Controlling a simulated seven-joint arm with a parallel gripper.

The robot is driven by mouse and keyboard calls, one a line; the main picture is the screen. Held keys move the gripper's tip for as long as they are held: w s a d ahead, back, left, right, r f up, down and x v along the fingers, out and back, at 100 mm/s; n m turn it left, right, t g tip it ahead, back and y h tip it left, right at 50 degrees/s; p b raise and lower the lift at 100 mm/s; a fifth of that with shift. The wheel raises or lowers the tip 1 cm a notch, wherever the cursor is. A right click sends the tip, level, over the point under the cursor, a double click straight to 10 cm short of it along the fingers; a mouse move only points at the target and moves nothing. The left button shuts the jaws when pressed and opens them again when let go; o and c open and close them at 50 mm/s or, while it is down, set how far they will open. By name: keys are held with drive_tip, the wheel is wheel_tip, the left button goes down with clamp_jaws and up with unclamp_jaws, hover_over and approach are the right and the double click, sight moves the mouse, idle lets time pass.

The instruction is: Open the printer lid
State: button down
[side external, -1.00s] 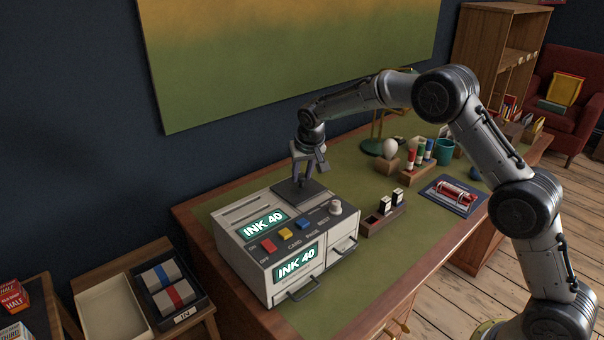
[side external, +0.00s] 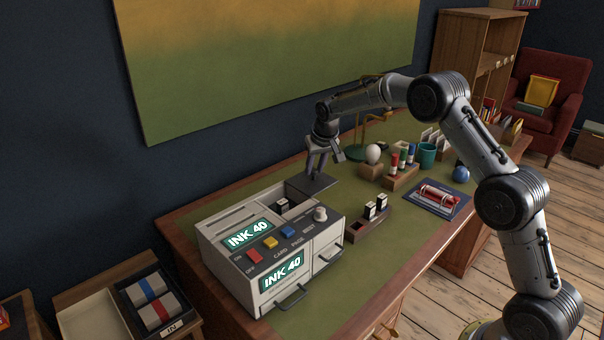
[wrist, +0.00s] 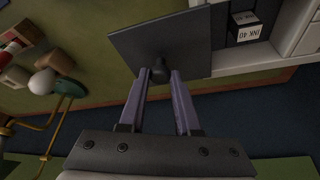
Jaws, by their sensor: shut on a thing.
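The white printer (side external: 222,262) stands on the desk with two "INK 40" displays. Its dark square lid (side external: 314,183) is off the opening and sticks out past the printer's back right edge, roughly flat. The lid also shows in the wrist view (wrist: 165,42), with a dark knob (wrist: 160,72) on it. My gripper (side external: 318,173) is above the lid, with its fingers shut on the knob; the fingertips also show in the wrist view (wrist: 160,75). In the uncovered bay sits a black and white ink cartridge (side external: 281,204), labelled "INK 40" in the wrist view (wrist: 245,28).
A wooden holder with cartridges (side external: 370,219) stands right of the printer. The green desk mat (side external: 335,284) is clear in front.

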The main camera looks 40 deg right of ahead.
drive_tip(key=shift+d, duration=0.15)
drive_tip(key=c, duration=0.6)
unclamp_jaws()
drive_tip(key=v, duration=1.4)
drive_tip(key=shift+s+f, duration=0.1)
